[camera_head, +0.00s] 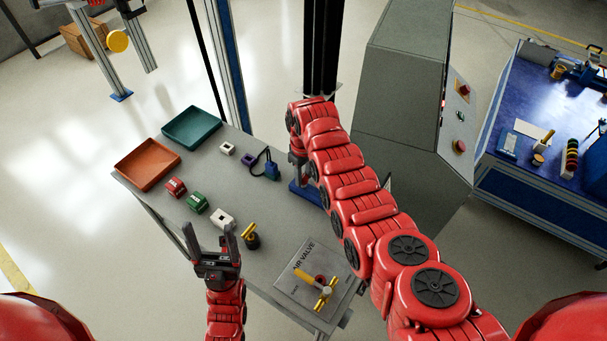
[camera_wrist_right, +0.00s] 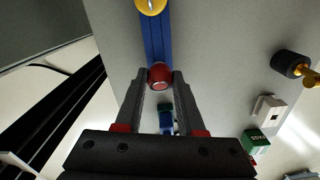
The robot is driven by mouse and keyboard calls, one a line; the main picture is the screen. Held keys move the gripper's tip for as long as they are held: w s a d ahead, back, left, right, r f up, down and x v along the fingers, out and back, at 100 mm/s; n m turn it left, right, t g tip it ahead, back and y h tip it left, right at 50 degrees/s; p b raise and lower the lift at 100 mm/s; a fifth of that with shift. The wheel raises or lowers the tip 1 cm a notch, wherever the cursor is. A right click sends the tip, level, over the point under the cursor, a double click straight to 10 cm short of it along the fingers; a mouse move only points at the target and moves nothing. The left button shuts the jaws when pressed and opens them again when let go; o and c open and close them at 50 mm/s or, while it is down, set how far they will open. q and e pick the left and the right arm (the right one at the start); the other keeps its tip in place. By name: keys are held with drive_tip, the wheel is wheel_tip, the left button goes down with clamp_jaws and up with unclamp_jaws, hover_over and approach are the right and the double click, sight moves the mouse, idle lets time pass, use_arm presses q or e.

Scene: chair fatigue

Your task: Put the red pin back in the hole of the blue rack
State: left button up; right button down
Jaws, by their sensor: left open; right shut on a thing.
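The blue rack (camera_head: 304,194) lies on the grey table below my right gripper (camera_head: 297,180), which mostly hides it in the head view. In the right wrist view the rack (camera_wrist_right: 158,40) is a blue bar running up from between the fingertips. My right gripper (camera_wrist_right: 159,76) is shut on the red pin (camera_wrist_right: 160,75), whose round end shows between the tips, in line with the rack. I cannot tell whether the pin is in a hole; the hole is hidden. My left gripper (camera_head: 208,238) is open and empty over the table's near left part.
A yellow round piece (camera_wrist_right: 151,5) is at the rack's far end. Orange (camera_head: 147,164) and teal (camera_head: 192,126) trays, several small blocks, a blue padlock (camera_head: 271,170), a black-and-yellow piece (camera_head: 251,240) and a valve plate (camera_head: 305,285) are on the table. A grey cabinet (camera_head: 398,100) stands behind.

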drive_tip(key=shift+f, duration=0.4)
drive_tip(key=shift+c, duration=2.2)
unclamp_jaws()
drive_tip(key=shift+r, duration=0.15)
drive_tip(key=shift+w+r+b, duration=0.1)
drive_tip(key=shift+r+b, duration=0.2)
drive_tip(key=shift+b, duration=0.05)
wheel_tip(320, 180, up, 8)
drive_tip(key=shift+r+b, duration=0.15)
drive_tip(key=shift+b, duration=0.75)
wheel_tip(320, 180, up, 4)
drive_tip(key=p, duration=0.2)
wheel_tip(320, 180, up, 4)
hover_over(304, 177)
drive_tip(key=shift+r, duration=0.15)
